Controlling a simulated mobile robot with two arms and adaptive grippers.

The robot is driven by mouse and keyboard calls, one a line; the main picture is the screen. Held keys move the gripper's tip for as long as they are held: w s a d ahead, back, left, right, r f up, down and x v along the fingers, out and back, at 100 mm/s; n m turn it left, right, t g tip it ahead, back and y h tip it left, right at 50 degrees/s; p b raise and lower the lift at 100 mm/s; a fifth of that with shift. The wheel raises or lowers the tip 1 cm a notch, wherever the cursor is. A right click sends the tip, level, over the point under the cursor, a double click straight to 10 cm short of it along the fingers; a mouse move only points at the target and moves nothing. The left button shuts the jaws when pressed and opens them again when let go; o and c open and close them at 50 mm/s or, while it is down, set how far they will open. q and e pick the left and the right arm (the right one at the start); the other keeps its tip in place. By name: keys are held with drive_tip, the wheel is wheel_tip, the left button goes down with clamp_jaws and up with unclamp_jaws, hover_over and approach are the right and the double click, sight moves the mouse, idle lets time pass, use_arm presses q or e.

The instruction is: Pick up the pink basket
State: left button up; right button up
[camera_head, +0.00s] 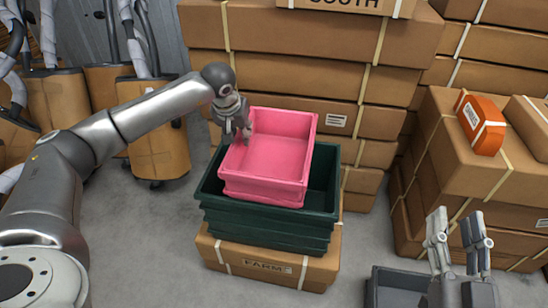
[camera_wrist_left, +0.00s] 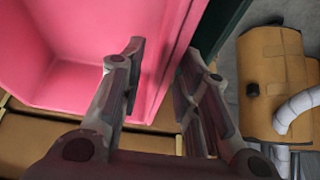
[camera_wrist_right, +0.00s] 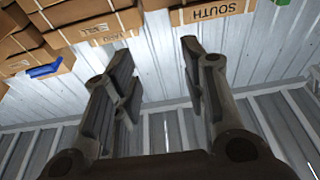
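The pink basket (camera_head: 285,155) is an open, box-shaped bin. It rests at a tilt in the top of a dark green crate (camera_head: 265,230). My left gripper (camera_head: 240,130) is at the basket's left wall. In the left wrist view its fingers (camera_wrist_left: 165,75) are apart, one inside the pink basket (camera_wrist_left: 75,50) and one outside, with the wall between them. A gap shows beside the wall, and firm contact cannot be seen. My right gripper (camera_head: 457,235) is open and empty at the lower right, fingers pointing up. Its fingers are also apart in the right wrist view (camera_wrist_right: 160,85).
The green crate stands on a cardboard box (camera_head: 270,265). Stacked boxes (camera_head: 290,55) rise close behind it. More boxes (camera_head: 470,170) stand at the right, with an orange package (camera_head: 482,125) on top. A grey bin (camera_head: 395,285) is low beside my right gripper. Brown canisters (camera_head: 155,150) stand left.

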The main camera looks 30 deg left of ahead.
use_arm(q)
drive_tip(key=shift+w+f, duration=0.15)
drive_tip(key=shift+f, duration=0.3)
drive_tip(key=b+x, duration=0.2)
drive_tip(key=x, duration=0.2)
drive_tip(key=shift+a, duration=0.1)
drive_tip(key=shift+w+f, duration=0.15)
drive_tip(key=shift+f, duration=0.1)
use_arm(e)
drive_tip(key=s+r+t+y, duration=0.2)
drive_tip(key=s+r+t, duration=0.3)
drive_tip(key=r, duration=0.3)
drive_tip(key=shift+r+t, duration=0.2)
drive_tip(key=shift+t, duration=0.2)
use_arm(q)
clamp_jaws()
